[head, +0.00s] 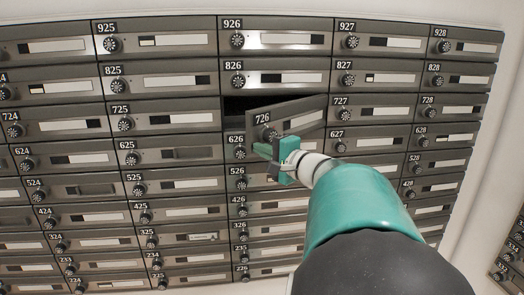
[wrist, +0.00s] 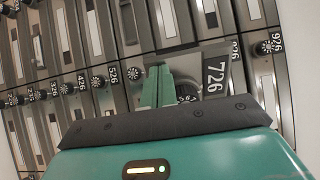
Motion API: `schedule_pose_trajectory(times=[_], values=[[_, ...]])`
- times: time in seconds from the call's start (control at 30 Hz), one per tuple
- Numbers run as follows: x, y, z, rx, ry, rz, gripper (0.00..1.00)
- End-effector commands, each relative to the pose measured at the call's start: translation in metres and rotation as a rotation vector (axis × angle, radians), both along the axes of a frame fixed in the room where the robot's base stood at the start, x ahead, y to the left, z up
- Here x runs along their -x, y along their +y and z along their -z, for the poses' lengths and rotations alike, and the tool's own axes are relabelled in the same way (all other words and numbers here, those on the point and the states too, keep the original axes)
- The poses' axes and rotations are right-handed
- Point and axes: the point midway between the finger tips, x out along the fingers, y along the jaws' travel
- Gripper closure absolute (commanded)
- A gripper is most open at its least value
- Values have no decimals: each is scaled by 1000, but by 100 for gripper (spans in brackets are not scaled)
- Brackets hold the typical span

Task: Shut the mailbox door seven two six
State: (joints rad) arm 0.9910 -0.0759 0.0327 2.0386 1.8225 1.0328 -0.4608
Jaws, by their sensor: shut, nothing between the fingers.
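The mailbox door 726 (head: 290,117) stands partly open in the head view. Its left edge, with the round dial and the number, juts out, and a dark opening (head: 238,108) shows behind it. Its right edge lies close to the column of door 727. My gripper (head: 263,150) is shut and empty, just below the dial end of the door. In the wrist view the green fingers of my gripper (wrist: 157,86) are together beside the dial of door 726 (wrist: 214,74). Whether they touch the door I cannot tell.
The closed doors 826 (head: 275,78), 725 (head: 155,119) and 727 (head: 372,113) surround the opening. Door 626 (head: 237,153) lies behind my gripper. Dials protrude from the doors all over the wall. A pale wall (head: 485,150) is at the right.

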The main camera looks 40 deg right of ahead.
Motion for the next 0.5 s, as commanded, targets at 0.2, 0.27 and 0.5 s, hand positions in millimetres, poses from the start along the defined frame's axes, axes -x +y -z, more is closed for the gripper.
schedule_pose_trajectory(times=[0.2,0.27,0.5], values=[[-6,1,0,-1,0,12,100],[-8,1,1,-1,0,20,100],[-23,1,1,0,2,57,100]])
